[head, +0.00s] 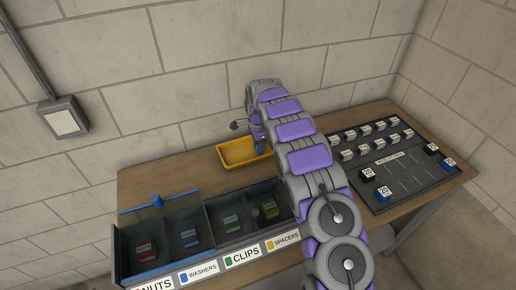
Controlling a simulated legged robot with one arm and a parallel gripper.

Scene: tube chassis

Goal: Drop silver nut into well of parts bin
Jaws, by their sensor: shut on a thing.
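The parts bin (203,268) is a dark box in the front left of the workbench, with compartments labelled nuts, washers, clips and spacers. My gripper (260,148) is at the far end of my purple and grey arm, low over the right end of a yellow tray (233,163) behind the parts bin. I cannot pick out the silver nut. My arm hides part of the bin's right end.
A blue-edged clear panel (160,202) stands over the bin's left compartments. A dark board (407,176) with white labelled blocks lies on the right of the wooden workbench (144,182). A block wall stands behind.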

